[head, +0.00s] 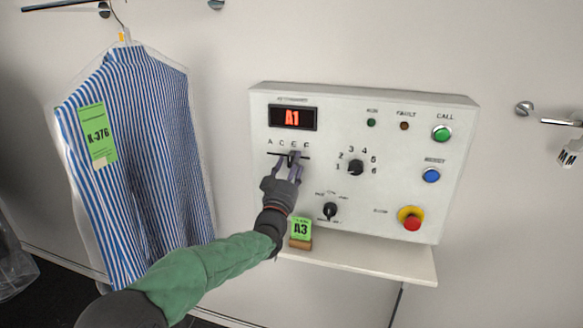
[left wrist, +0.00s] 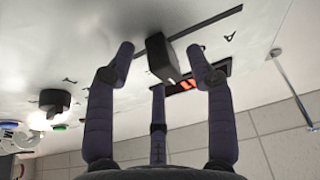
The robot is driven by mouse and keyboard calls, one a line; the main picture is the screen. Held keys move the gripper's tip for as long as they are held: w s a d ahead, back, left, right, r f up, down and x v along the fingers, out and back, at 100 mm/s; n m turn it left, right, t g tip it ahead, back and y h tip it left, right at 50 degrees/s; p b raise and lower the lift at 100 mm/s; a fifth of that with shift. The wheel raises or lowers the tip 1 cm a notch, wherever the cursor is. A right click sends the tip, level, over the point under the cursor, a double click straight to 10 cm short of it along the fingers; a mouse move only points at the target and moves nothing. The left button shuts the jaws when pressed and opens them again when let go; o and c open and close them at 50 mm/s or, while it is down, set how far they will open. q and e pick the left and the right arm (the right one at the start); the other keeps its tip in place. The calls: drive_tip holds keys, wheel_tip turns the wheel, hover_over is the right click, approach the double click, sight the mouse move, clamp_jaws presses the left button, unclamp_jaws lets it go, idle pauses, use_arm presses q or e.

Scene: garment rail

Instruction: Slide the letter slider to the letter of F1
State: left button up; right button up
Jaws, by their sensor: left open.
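The white control panel (head: 335,220) is on the wall, with a letter slot (head: 273,153) under the marks A, C, E and F. The display (head: 292,118) reads A1 in red. My left gripper (head: 289,158) is at the slot and covers part of it, so the knob's exact letter is hard to tell in the head view. In the left wrist view, the black slider knob (left wrist: 162,55) sits between the open, spread fingers of my left gripper (left wrist: 160,60). Neither finger clearly touches it. My right gripper is not in view.
A number dial (head: 355,167), a lower knob (head: 330,211), green (head: 441,133) and blue (head: 431,175) buttons and a red stop button (head: 411,219) are nearby. A green A3 tag (head: 301,229) stands on the shelf (head: 385,266) below. A striped shirt (head: 140,150) hangs left.

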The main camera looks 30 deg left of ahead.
sight(310, 155)
use_arm(q)
clamp_jaws()
drive_tip(key=shift+w+d+b, duration=0.15)
drive_tip(key=shift+w+d, duration=0.1)
drive_tip(key=shift+d, duration=0.75)
drive_tip(key=shift+w+d+b, duration=0.15)
drive_tip(key=shift+w+d, duration=0.05)
drive_tip(key=shift+d, duration=0.75)
drive_tip(key=shift+a, duration=0.1)
drive_tip(key=shift+c, duration=1.3)
unclamp_jaws()
drive_tip(key=shift+o, duration=1.3)
drive_tip(key=shift+d, duration=0.2)
drive_tip(key=shift+a, duration=0.1)
